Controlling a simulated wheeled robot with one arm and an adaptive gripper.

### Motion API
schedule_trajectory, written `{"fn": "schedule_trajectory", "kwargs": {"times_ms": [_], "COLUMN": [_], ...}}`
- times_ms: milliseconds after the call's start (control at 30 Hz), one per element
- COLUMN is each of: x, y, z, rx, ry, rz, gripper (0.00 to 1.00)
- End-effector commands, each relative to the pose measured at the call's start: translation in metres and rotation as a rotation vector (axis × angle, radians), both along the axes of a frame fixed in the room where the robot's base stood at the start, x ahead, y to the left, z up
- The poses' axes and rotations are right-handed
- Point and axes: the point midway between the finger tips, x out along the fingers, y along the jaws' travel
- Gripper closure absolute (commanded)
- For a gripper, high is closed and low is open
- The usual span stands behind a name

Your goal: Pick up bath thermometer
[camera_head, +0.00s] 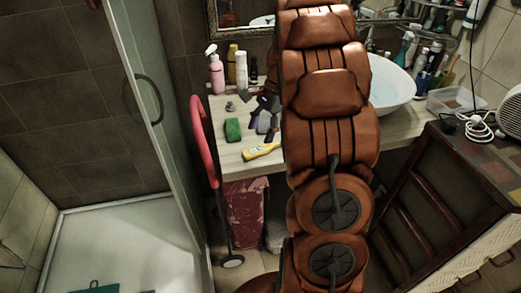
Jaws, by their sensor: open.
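A yellow, elongated item with a pale patch, which looks like the bath thermometer (260,151), lies flat near the front edge of the wooden counter (236,163). Its right end is close to my arm in the picture and may be partly hidden. My gripper (256,105) is dark and open above the counter, further back than the yellow item and apart from it. My arm hides part of the gripper. No object shows between its fingers.
A green sponge (233,129) and a greyish-purple item (264,123) lie behind the yellow item. Bottles, including a pink one (216,74), stand at the back. A white basin (391,88) is to the right. A red-handled cart (204,140) stands at the counter's left edge.

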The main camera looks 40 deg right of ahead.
Motion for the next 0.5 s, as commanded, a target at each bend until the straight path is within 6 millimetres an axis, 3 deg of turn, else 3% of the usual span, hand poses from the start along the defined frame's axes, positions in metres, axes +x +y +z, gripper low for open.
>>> {"fn": "schedule_trajectory", "kwargs": {"times_ms": [100,233,500], "x": [0.011,0.018,0.022], "y": [-0.028,-0.047,-0.05], "z": [-0.011,-0.018,-0.03], "rx": [0.025,0.045,0.058], "ry": [0.008,0.012,0.015], "rz": [-0.102,-0.172,-0.209], "gripper": [0.33,0.33,0.33]}}
